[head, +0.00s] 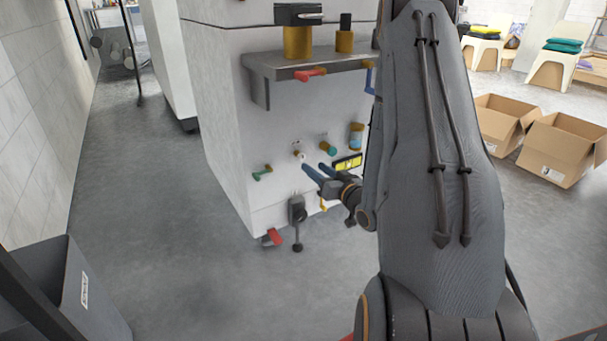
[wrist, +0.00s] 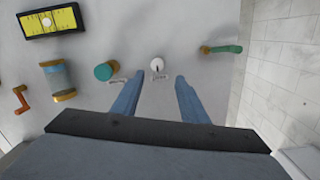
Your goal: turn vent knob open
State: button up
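A small white round knob (head: 301,154) is on the machine's light front panel. In the wrist view the white knob (wrist: 157,64) sits just beyond the gap between my two blue fingertips, with a small label below it. A teal knob with a brass base (head: 328,147) is beside it, to the left in the wrist view (wrist: 104,71), also with a label. The label text is too small to read, so I cannot tell which knob is the vent knob. My gripper (head: 313,167) is open and empty; it also shows open in the wrist view (wrist: 159,77). Contact with the knob does not show.
A green lever (head: 262,173), a yellow display (head: 348,162) and a brass-and-blue cylinder (head: 356,135) are on the same panel. A grey shelf (head: 310,66) juts out above, with a red lever (head: 310,75).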

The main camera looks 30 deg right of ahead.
aim_at(303, 158)
jog(key=shift+t, duration=0.4)
jog(key=shift+w+d+f+b, duration=0.15)
jog(key=shift+w+b, duration=0.45)
jog(key=shift+w, duration=0.65)
jog(key=shift+w+a+f+b, duration=0.15)
jog(key=shift+w+b, duration=0.45)
jog(key=shift+w, duration=0.6)
jog(key=shift+w+d+f+b, duration=0.15)
jog(key=shift+w+b, duration=0.45)
jog(key=shift+w, duration=0.65)
grip_shut()
